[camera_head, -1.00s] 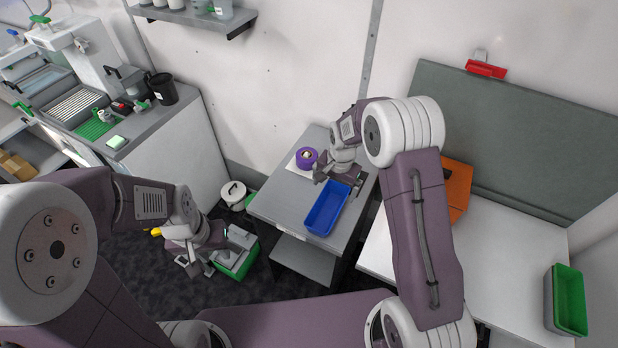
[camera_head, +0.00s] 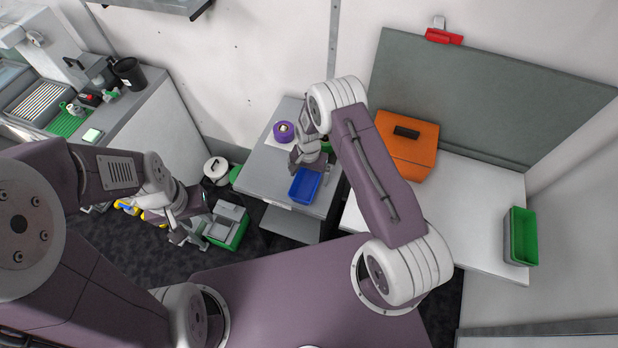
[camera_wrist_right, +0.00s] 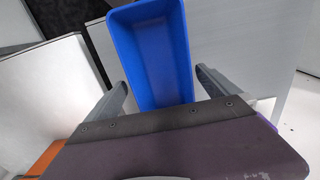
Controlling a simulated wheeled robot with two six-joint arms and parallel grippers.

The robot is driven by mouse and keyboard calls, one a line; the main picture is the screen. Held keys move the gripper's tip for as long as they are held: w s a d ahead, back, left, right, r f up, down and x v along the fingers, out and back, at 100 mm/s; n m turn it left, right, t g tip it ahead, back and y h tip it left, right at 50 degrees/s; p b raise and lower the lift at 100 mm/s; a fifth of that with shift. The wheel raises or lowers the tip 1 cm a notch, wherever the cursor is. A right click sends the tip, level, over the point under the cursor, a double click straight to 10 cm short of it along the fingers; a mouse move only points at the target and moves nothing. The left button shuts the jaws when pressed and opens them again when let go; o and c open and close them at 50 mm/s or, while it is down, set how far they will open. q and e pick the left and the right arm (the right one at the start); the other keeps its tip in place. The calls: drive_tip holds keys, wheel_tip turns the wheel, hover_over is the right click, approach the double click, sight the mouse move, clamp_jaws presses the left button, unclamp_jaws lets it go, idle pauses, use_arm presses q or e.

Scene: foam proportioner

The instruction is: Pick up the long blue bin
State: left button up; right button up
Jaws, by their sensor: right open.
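The long blue bin (camera_head: 304,187) lies on a small grey table in the head view, its far end hidden by my right gripper. My right gripper (camera_head: 310,168) is open above the bin's far end, pointing down. In the right wrist view the bin (camera_wrist_right: 150,60) extends between the two spread fingers of my right gripper (camera_wrist_right: 160,84). A gap shows on each side, so the fingers do not grip the walls. My left gripper (camera_head: 186,236) hangs low at the left beside a green and grey bin; its finger gap is unclear.
A purple roll (camera_head: 284,131) stands on the grey table (camera_head: 262,177) behind the bin. An orange case (camera_head: 407,146) sits on the white table (camera_head: 480,222) to the right. A green bin (camera_head: 523,237) stands at that table's right end. A white pot (camera_head: 216,169) is on the floor.

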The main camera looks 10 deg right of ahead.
wheel_tip(320, 180, down, 2)
drive_tip(key=shift+f, duration=0.1)
drive_tip(key=shift+w+a+f, duration=0.1)
drive_tip(key=shift+w+f, duration=0.15)
drive_tip(key=shift+f, duration=0.05)
drive_tip(key=shift+s+r, duration=0.15)
drive_tip(key=shift+s, duration=0.05)
drive_tip(key=c, duration=1.5)
use_arm(q)
drive_tip(key=shift+w+r, duration=0.15)
drive_tip(key=shift+r, duration=0.25)
use_arm(e)
drive_tip(key=shift+w, duration=0.1)
use_arm(q)
drive_tip(key=shift+f, duration=0.1)
